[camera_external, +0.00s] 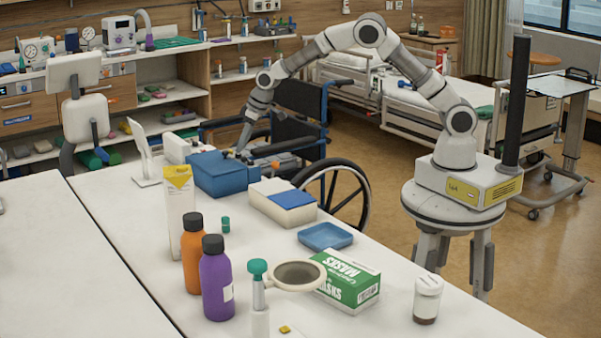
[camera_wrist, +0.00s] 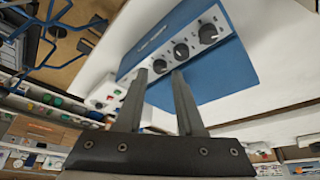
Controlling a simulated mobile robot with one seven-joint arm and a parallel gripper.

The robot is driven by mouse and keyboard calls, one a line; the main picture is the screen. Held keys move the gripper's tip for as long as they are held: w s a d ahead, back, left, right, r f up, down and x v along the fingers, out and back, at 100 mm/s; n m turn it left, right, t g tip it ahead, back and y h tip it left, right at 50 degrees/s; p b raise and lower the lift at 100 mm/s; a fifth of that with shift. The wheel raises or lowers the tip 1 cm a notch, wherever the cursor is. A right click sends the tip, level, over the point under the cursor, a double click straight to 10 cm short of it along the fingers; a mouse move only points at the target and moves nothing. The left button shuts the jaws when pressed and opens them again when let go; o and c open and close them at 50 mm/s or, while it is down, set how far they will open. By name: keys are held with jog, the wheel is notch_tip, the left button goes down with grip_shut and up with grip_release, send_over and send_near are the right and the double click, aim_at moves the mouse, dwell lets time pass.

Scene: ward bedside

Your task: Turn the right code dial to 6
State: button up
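A blue box (camera_external: 220,178) stands on the white table in the external view; its dial face is hidden there. In the wrist view the blue box (camera_wrist: 218,75) shows a grey panel with a row of three dark round dials: an upper one (camera_wrist: 208,33), a middle one (camera_wrist: 181,49) and a lower one (camera_wrist: 160,66). Their markings are too small to read, and I cannot tell which is the right dial. My gripper (camera_wrist: 160,72) is open, its fingertips appearing either side of the lower dial. Contact cannot be told. In the external view my gripper (camera_external: 238,154) is at the box's far side.
A white-and-blue box (camera_external: 268,212) stands close to the blue box. A wheelchair (camera_external: 345,197) is beside the table's far edge. A tall carton (camera_external: 179,215), bottles (camera_external: 216,285) and a mask box (camera_external: 347,280) stand nearer the camera.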

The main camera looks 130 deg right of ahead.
jog(key=v, duration=1.5)
jog(key=shift+s+p, duration=0.15)
jog(key=shift+p, duration=0.25)
jog(key=shift+a+r, duration=0.1)
jog(key=shift+r, duration=0.05)
